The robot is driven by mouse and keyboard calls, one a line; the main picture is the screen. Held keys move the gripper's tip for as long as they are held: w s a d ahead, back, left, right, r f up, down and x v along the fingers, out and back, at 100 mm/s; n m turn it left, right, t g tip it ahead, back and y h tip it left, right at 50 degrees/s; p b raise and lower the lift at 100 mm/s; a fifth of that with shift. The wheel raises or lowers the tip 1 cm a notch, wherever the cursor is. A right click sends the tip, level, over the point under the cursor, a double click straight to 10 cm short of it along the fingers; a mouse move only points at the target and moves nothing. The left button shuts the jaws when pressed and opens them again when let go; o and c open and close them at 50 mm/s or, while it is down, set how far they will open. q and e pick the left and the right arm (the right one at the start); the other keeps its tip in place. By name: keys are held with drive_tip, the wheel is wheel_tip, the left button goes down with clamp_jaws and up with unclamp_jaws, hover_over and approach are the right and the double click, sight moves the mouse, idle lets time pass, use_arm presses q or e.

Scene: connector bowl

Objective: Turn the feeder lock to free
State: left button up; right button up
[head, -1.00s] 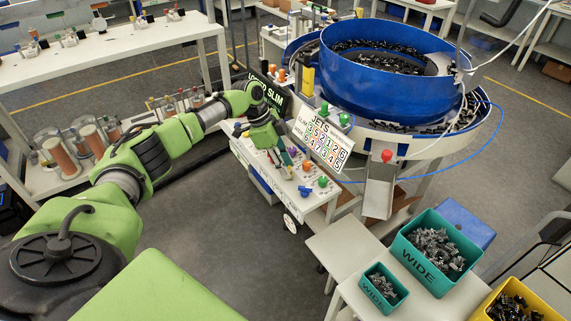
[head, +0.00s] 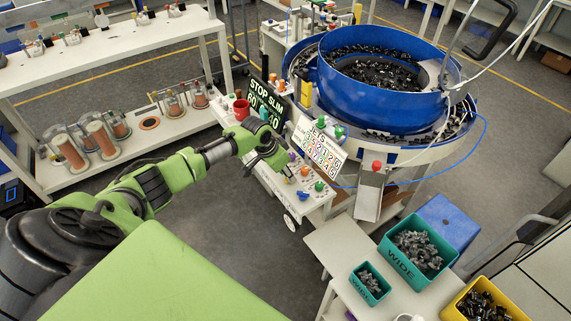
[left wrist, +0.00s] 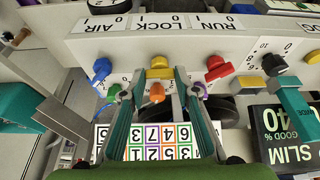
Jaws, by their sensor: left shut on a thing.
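In the left wrist view, which shows the panel upside down, the yellow knob (left wrist: 159,72) sits under the LOCK label (left wrist: 153,24), marked 0 and 1. My left gripper (left wrist: 160,78) has its two teal fingers on either side of this knob and is shut on it. The yellow handle lies roughly crosswise in the picture. In the head view my left gripper (head: 284,170) is over the white control panel (head: 312,204) and hides the knob there. The feeder's blue bowl (head: 385,97) stands behind. My right gripper is not in view.
A blue knob (left wrist: 102,70) under AIR and a red knob (left wrist: 217,69) under RUN flank the lock knob. Orange (left wrist: 157,92) and purple (left wrist: 198,90) knobs sit close by. A JETS number card (head: 319,146) and a black SLIM display (head: 265,103) stand beside the panel.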

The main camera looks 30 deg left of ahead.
use_arm(q)
drive_tip(key=shift+d+r+n+y+p, duration=0.2)
drive_tip(key=shift+n+y+p, duration=0.1)
drive_tip(key=shift+n+p, duration=0.6)
drive_tip(key=shift+f+n+y, duration=0.1)
drive_tip(key=shift+n+y, duration=0.3)
drive_tip(key=shift+n, duration=0.6)
drive_tip(key=n, duration=0.2)
drive_tip(key=n+y, duration=0.1)
drive_tip(key=n, duration=0.1)
drive_tip(key=shift+d+f+y+p, duration=0.1)
drive_tip(key=shift+d+y+p, duration=0.05)
drive_tip(key=shift+y+p, duration=0.15)
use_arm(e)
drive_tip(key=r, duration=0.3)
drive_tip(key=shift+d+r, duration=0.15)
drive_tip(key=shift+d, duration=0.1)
use_arm(q)
drive_tip(key=shift+n, duration=0.4)
drive_tip(key=shift+c, duration=0.2)
drive_tip(key=o, duration=1.1)
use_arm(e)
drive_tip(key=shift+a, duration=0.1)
use_arm(q)
drive_tip(key=v, duration=1.2)
drive_tip(key=shift+w, duration=0.2)
drive_tip(key=shift+d, duration=0.1)
